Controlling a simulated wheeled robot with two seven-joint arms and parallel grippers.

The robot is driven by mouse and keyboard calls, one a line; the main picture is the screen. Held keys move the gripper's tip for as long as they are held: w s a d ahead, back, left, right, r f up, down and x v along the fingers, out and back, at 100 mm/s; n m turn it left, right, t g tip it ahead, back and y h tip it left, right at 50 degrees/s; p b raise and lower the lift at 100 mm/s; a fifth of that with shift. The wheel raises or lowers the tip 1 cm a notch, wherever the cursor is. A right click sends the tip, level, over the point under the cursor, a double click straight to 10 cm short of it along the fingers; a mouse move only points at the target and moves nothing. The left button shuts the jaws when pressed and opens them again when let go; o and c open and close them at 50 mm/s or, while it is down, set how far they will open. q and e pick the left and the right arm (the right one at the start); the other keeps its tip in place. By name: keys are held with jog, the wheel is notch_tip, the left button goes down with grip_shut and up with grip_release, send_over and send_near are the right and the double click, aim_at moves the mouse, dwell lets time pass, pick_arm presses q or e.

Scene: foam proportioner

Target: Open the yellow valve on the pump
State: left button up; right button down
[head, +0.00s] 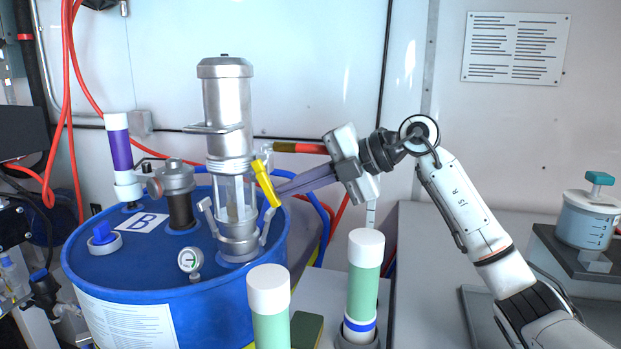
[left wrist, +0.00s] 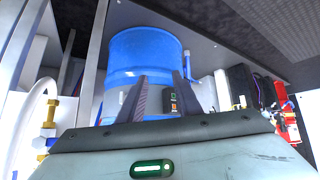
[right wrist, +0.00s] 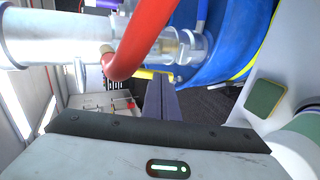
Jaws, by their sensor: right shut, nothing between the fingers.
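The yellow valve handle (head: 265,182) is on the right side of the silver pump (head: 228,120), which stands on the blue drum (head: 150,275). The handle slants in the head view, its upper end leaning left. My right gripper (head: 280,190) comes in from the right, its fingers shut and empty, tips right beside the handle. I cannot tell whether they touch it. In the right wrist view the fingers (right wrist: 161,84) are together, with part of the yellow handle (right wrist: 150,74) just beyond. My left gripper (left wrist: 158,95) shows only in the left wrist view, fingers apart and empty.
A red hose (right wrist: 143,40) crosses close above the right fingers in the right wrist view. Green-and-white cylinders (head: 365,285) stand in front of the drum. A pressure gauge (head: 190,261) sits on the drum top. The grey counter (head: 425,250) has bare room.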

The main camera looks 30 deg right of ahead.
pick_arm(q)
jog(key=shift+f, duration=0.1)
pick_arm(e)
jog(key=shift+w+f, duration=0.1)
jog(key=shift+w, duration=0.05)
jog(key=shift+a, duration=0.1)
pick_arm(q)
jog(key=shift+p+v, duration=0.8)
jog(key=shift+p, duration=0.3)
pick_arm(e)
jog(key=shift+w+a+f, duration=0.3)
jog(key=shift+f, duration=0.3)
jog(key=shift+w+a+f, duration=0.25)
jog(key=shift+w+f, duration=0.05)
jog(key=shift+f, duration=0.25)
pick_arm(q)
jog(key=shift+w+a, duration=0.1)
pick_arm(e)
jog(key=shift+r, duration=0.15)
